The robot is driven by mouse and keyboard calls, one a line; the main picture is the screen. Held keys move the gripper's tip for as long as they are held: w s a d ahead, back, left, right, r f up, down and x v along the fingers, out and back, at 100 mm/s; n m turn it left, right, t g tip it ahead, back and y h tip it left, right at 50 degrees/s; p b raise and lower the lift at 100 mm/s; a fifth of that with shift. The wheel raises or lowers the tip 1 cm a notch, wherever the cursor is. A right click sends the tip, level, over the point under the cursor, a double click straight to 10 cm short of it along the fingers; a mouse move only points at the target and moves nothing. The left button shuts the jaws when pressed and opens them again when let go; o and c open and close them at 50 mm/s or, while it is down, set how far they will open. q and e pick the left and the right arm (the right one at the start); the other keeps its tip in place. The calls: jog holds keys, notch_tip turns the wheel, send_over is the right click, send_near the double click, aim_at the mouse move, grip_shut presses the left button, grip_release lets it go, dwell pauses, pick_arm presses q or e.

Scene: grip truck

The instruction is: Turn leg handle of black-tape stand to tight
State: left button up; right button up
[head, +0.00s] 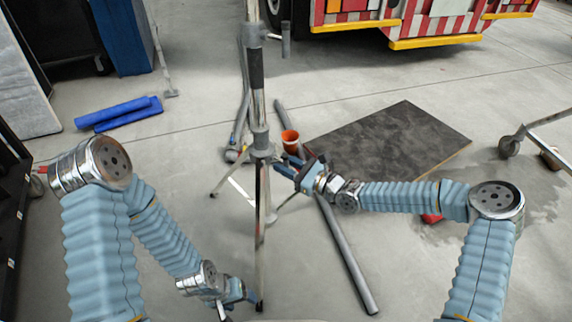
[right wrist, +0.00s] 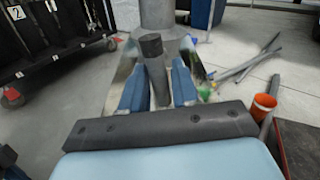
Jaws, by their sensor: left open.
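The stand is a tall chrome tripod with a black tape band (head: 257,70) on its pole, upright near the middle of the head view. Its grey leg collar (head: 262,142) sits below the band. My right gripper (head: 284,166) reaches the collar from the right. In the right wrist view, its two blue fingers (right wrist: 160,88) lie on either side of a dark grey leg handle (right wrist: 153,58). The handle nearly fills the gap; I cannot tell whether both fingers press on it. My left gripper (head: 246,292) is low, beside the stand's lower part, open and apart from the handle.
Grey pipes (head: 345,255) lie on the floor around the stand. An orange cup (head: 290,139) and a dark board (head: 395,140) are behind and right. Blue rolls (head: 118,113) lie at left; a red-and-white truck (head: 420,22) stands at the back. A rack (right wrist: 45,45) shows in the wrist view.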

jog(key=shift+o, duration=0.9)
pick_arm(q)
jog(key=shift+r+p, duration=0.55)
jog(key=shift+p, duration=0.05)
pick_arm(e)
jog(key=v, duration=1.4)
jog(key=shift+a, duration=0.1)
jog(key=s+a+f+n+g+h+p, duration=0.4)
jog(key=s+a+f+n+h+p, duration=0.15)
jog(key=s+f+n, duration=0.45)
pick_arm(q)
notch_tip(320, 180, up, 6)
jog(key=p, duration=0.1)
jog(key=shift+d+r, duration=0.25)
jog(key=shift+d, duration=0.05)
jog(key=shift+s+d+r+p, duration=0.1)
jog(key=shift+s+r+p, duration=0.05)
jog(key=shift+r+p, duration=0.6)
jog(key=shift+c, duration=0.2)
pick_arm(e)
jog(key=s+d+f+n+g+h, duration=0.1)
jog(key=s+d+n+g+h, duration=0.1)
jog(key=s+n, duration=0.3)
jog(key=s+d+f+n+g+h, duration=0.2)
jog(key=s+d+n+g+h, duration=0.1)
jog(key=s+n, duration=0.3)
jog(key=shift+s+f, duration=0.35)
jog(key=shift+s, duration=0.45)
